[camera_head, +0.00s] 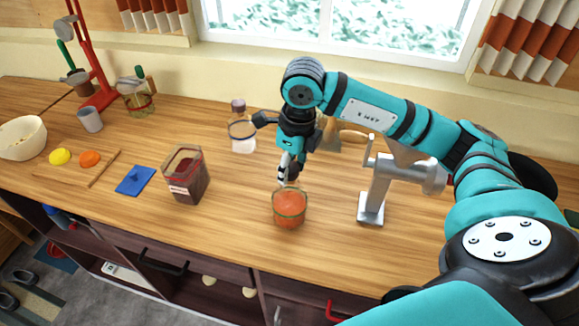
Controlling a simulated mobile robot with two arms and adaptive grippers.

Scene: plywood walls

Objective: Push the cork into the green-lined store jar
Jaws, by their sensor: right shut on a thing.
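The store jar (290,211) is a small clear jar with a green line around it and orange-red contents, standing near the middle of the counter. My right gripper (289,178) points down at the mouth of the jar, with its fingertips at or just above the rim. It is shut on the cork, which is mostly hidden between the fingers. I cannot tell whether the cork touches the jar's mouth. My left gripper is not in view.
A square jar with dark contents (186,178) and a blue mat (135,181) are to the left. A metal press-like device (375,190) stands close on the right. A glass vessel (243,140) is behind. The counter in front of the jar is clear.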

